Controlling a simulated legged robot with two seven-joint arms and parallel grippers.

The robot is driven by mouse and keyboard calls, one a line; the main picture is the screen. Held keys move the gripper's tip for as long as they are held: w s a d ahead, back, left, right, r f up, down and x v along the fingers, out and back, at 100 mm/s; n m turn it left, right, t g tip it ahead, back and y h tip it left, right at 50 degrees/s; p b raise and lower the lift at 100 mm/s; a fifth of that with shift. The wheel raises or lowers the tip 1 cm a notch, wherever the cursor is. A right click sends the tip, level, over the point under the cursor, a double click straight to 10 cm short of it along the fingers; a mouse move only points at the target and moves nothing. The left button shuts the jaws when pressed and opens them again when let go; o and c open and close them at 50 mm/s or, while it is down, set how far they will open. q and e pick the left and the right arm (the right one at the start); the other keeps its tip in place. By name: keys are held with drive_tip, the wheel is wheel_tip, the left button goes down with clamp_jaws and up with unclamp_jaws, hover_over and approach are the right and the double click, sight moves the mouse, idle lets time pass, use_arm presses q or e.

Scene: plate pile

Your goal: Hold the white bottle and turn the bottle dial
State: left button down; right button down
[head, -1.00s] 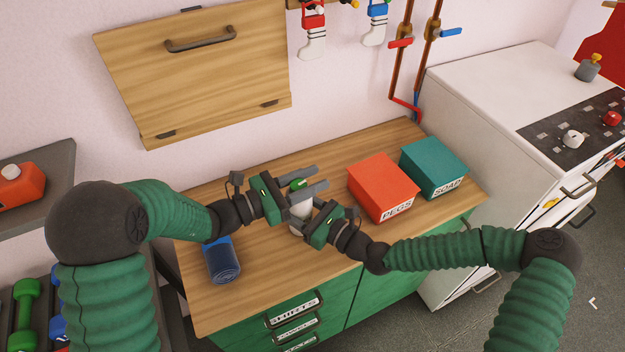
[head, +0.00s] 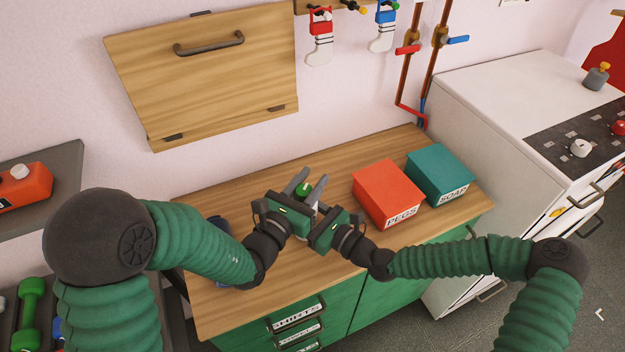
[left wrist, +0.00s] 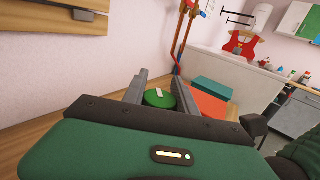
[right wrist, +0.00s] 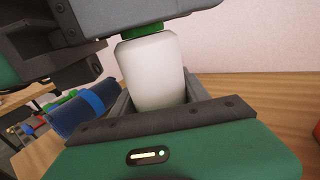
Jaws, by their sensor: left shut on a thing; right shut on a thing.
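The white bottle (right wrist: 150,75) stands upright on the wooden counter, filling the middle of the right wrist view. Its green dial (left wrist: 160,98) shows from above in the left wrist view, with a pale bar mark on top, and in the head view (head: 301,188). My left gripper (head: 308,182) is shut on the dial from the side, its fingers pointing to the back of the counter. My right gripper (right wrist: 156,100) is shut on the bottle's body lower down. In the head view the two grippers almost touch and hide most of the bottle.
A red PEGS box (head: 385,190) and a teal SOAP box (head: 438,172) stand close to the right. A rolled blue thing (right wrist: 85,112) lies left of the bottle, mostly behind my left arm in the head view. A white stove (head: 510,110) bounds the right side.

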use_arm(q)
drive_tip(key=shift+r, duration=0.1)
drive_tip(key=c, duration=1)
unclamp_jaws()
drive_tip(key=shift+o, duration=0.2)
wheel_tip(320, 180, up, 10)
